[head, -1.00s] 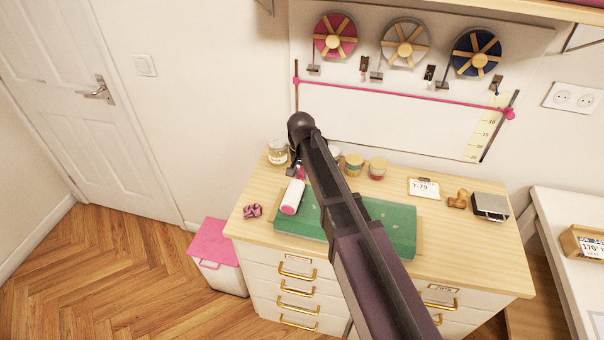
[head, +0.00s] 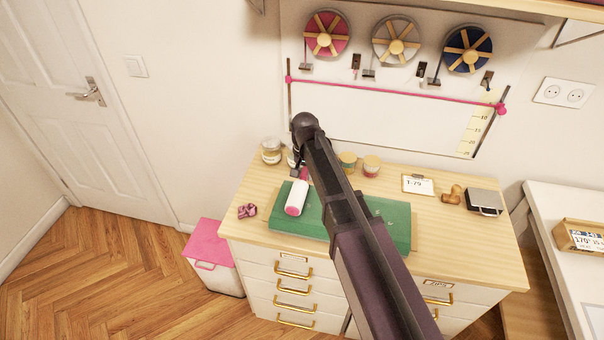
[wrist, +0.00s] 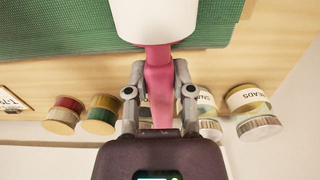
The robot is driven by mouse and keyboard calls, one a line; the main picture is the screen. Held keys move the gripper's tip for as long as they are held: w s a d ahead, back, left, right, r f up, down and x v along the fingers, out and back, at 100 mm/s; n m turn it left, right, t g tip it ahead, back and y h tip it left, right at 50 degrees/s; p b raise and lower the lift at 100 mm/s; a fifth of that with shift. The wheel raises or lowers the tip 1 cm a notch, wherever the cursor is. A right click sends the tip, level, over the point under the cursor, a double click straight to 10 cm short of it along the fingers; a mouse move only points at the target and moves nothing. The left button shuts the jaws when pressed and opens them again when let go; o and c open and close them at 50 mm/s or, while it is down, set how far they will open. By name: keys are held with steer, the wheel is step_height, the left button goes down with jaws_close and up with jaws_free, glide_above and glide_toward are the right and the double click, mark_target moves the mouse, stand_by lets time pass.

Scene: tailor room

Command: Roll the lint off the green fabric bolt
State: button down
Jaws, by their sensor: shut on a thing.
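The green fabric bolt (head: 385,225) lies flat on the wooden dresser top; my arm hides its middle. It also shows in the wrist view (wrist: 60,28). A lint roller with a white roll (head: 297,197) and a pink handle (wrist: 158,82) is over the bolt's left part. My gripper (wrist: 158,75) is shut on the pink handle, and the white roll (wrist: 155,20) points away from it. Whether the roll touches the fabric I cannot tell. No lint can be made out on the fabric.
Jars (head: 271,151) and thread spools (head: 347,162) stand along the back of the dresser top (head: 470,248). A pink scrunchie (head: 247,211) lies at the left; a tag card (head: 417,184), a wooden object (head: 452,194) and a dark box (head: 485,202) are at the right. A pink-lidded bin (head: 209,240) stands on the floor.

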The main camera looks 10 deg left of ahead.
stand_by(0.4)
steer(key=shift+s+d+f, duration=0.1)
steer(key=shift+d, duration=1.4)
steer(key=shift+d, duration=0.1)
steer(key=shift+d, duration=1.4)
steer(key=shift+d, duration=0.15)
steer(key=shift+s+d, duration=0.2)
steer(key=shift+d, duration=1.15)
steer(key=shift+d, duration=1.5)
